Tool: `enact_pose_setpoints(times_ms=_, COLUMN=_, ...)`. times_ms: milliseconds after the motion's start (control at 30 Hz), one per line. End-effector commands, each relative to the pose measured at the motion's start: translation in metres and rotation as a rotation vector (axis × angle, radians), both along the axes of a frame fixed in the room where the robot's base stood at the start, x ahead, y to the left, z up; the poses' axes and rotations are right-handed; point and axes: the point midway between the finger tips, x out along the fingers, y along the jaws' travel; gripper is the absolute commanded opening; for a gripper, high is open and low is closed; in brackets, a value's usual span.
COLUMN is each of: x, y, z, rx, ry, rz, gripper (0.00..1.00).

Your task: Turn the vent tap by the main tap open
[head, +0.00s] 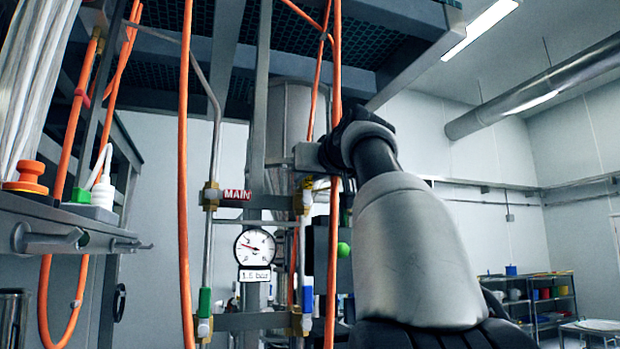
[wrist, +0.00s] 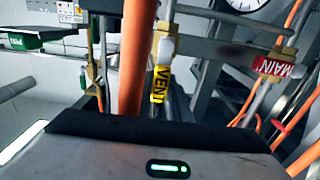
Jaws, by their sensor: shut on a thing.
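The vent tap's yellow handle (head: 307,184), lettered VENT, is on the brass fitting at the upper right of the pipe frame. In the wrist view the yellow handle (wrist: 158,85) runs from its white base to the edge of my gripper (wrist: 155,118). My gripper (head: 308,158) is shut at the handle's end; its fingertips and the contact are hidden.
An orange hose (head: 335,90) hangs close beside my gripper and crosses the wrist view (wrist: 135,50). Another orange hose (head: 184,180) hangs left of the frame. Below are a gauge (head: 255,247), a green handle (head: 205,302) and a blue handle (head: 307,298).

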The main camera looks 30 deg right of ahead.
Motion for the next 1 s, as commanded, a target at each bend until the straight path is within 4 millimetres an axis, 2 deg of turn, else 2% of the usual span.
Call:
enact_pose_setpoints(times_ms=500, x=0.0008, y=0.0007, z=-0.0023, rx=-0.017, ry=0.010, rz=0.001, gripper=0.00)
enact_pose_setpoints(times_ms=533, x=0.0008, y=0.0007, z=-0.0023, rx=-0.017, ry=0.010, rz=0.001, gripper=0.20)
enact_pose_setpoints(times_ms=633, x=0.0008, y=0.0008, z=-0.0019, rx=-0.016, ry=0.009, rz=0.001, gripper=0.36)
enact_pose_setpoints(times_ms=1000, x=-0.0043, y=0.0018, z=-0.0019, rx=-0.016, ry=0.005, rz=0.000, gripper=0.36)
